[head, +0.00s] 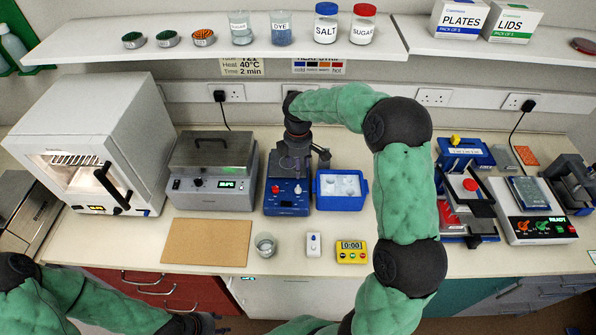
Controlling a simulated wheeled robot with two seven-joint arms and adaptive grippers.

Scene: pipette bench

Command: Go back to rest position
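A blue tub (341,202) stands close to the right of the gripper. A heater box (210,185) and white oven (95,140) stand left. A shelf (200,50) with jars overhangs the back.

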